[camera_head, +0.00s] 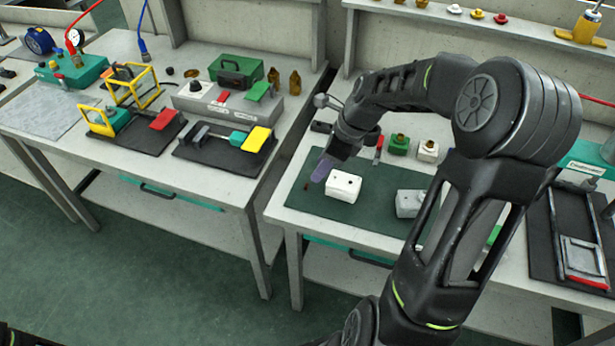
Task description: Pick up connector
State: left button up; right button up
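My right gripper (322,169) reaches down over the dark green mat (300,201) on the right-hand table. A white block (344,187) with small dark holes on top sits on the mat just right of the tip. A grey-white block (409,203) lies further right, partly behind my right arm. A tiny dark red item (306,186) lies on the mat left of the tip. I cannot tell which thing is the connector. My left gripper is not in view.
Small blocks with green (399,144) and brass-coloured (428,150) tops stand behind the mat. The left table holds a yellow frame (133,84), a green case (236,70) and black trays (222,150). A gap separates the tables. My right arm hides much of the right table.

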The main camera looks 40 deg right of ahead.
aim_at(306, 184)
jog(key=shift+x, duration=1.25)
jog(key=shift+a+f, duration=0.1)
jog(key=shift+a, duration=0.05)
jog(key=x, duration=0.1)
jog(key=p+x, duration=0.1)
jog(key=x, duration=0.3)
jog(key=shift+w, duration=0.25)
jog(key=shift+c, duration=0.6)
grip_shut()
